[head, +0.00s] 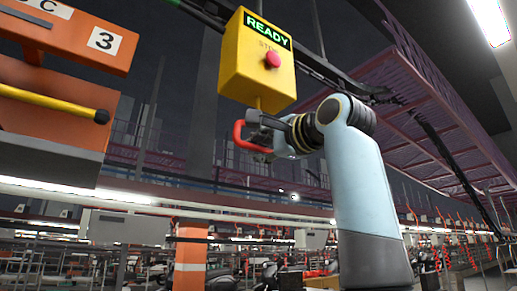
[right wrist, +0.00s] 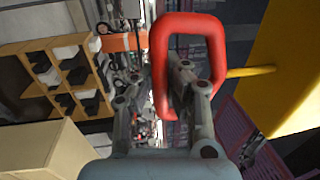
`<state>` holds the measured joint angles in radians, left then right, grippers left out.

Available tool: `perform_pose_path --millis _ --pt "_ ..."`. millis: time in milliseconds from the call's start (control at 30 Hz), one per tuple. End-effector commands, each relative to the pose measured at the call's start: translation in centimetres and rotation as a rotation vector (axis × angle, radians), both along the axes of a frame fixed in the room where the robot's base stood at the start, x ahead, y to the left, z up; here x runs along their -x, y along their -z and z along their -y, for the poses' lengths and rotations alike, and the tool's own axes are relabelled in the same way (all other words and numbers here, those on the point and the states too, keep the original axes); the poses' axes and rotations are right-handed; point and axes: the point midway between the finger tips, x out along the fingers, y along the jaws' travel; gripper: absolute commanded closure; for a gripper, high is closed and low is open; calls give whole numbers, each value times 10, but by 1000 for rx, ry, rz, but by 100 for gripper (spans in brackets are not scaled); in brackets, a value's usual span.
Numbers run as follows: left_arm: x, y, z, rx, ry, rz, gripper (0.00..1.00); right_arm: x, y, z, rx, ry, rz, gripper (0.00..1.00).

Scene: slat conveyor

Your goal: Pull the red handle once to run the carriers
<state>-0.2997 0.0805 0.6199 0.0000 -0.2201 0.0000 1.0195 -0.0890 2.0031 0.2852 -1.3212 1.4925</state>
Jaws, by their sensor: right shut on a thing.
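The red handle (head: 239,134) is a rounded loop that hangs below a yellow control box (head: 248,72). The box has a lit green READY sign (head: 267,27) and a red button (head: 272,60). My right gripper (head: 262,140) is up at the handle, just under the box. In the right wrist view the handle (right wrist: 160,70) is large, and the fingers of my right gripper (right wrist: 182,72) are at its loop, shut on it. A yellow rod joins the handle towards the yellow box (right wrist: 292,75). My left gripper is not in view.
An orange frame (head: 75,40) with a number 3 label and a yellow bar (head: 50,102) stands at the left. A wooden shelf with compartments (right wrist: 75,75) shows in the right wrist view. An orange post (head: 190,250) stands lower down. Overhead rails run above.

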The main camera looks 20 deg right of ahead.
Motion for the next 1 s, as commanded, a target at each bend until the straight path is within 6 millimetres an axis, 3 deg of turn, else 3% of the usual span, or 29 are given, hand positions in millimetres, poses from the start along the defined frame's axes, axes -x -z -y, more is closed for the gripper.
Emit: perform_pose_path --millis 267,800,1000 --pt "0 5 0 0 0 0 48 0 9 0 0 0 -1 100" --pt "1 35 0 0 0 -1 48 0 64 0 1 0 -3 100" --pt "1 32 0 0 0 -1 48 0 60 0 1 0 -3 100"
